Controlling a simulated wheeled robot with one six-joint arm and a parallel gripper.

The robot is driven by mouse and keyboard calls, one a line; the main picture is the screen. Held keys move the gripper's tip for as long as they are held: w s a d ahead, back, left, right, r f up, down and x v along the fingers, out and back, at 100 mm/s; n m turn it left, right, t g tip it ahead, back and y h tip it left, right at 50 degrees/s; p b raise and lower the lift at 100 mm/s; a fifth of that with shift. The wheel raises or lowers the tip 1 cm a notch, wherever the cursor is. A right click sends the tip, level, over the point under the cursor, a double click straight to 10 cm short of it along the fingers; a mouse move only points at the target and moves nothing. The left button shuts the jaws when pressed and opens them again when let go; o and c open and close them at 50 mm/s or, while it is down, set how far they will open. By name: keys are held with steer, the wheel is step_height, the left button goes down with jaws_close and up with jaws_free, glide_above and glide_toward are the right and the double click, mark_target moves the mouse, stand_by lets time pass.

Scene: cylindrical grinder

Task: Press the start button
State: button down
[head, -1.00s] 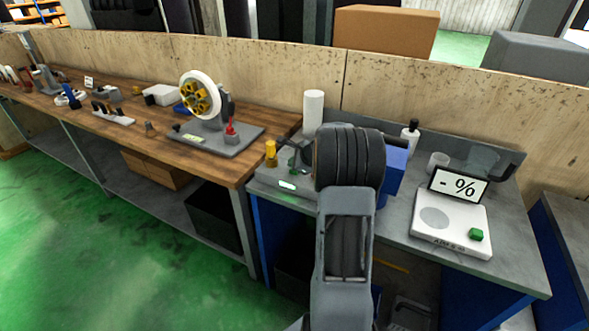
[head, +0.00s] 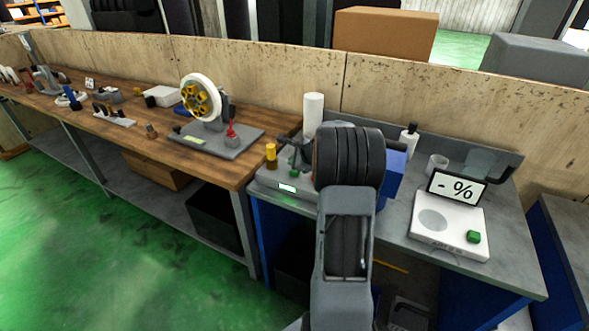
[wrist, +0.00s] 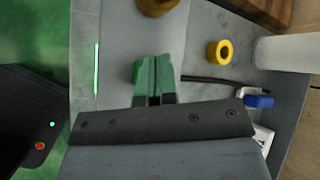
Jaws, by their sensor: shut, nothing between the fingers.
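A small green button (head: 294,173) is on the grey machine at the left end of the grey bench, just behind a small lit display (head: 287,188). In the wrist view the green button (wrist: 137,72) shows at the left edge of my fingertips, which partly cover it. My gripper (wrist: 157,75) is shut and empty, its greenish fingers pressed together over the machine's grey top. I cannot tell whether the fingertips touch the button. In the head view my dark wrist hides most of the gripper and part of the machine.
A yellow cylinder (head: 270,155) and a tall white cylinder (head: 313,112) stand close to the gripper. A blue block (head: 394,175) is right of my wrist. A white scale (head: 448,225) with its own green button is further right. The wooden bench (head: 240,170) is left.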

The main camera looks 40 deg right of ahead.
steer(key=shift+r, duration=0.1)
step_height(320, 180, up, 5)
steer(key=p, duration=0.4)
stand_by(0.3)
stand_by(0.8)
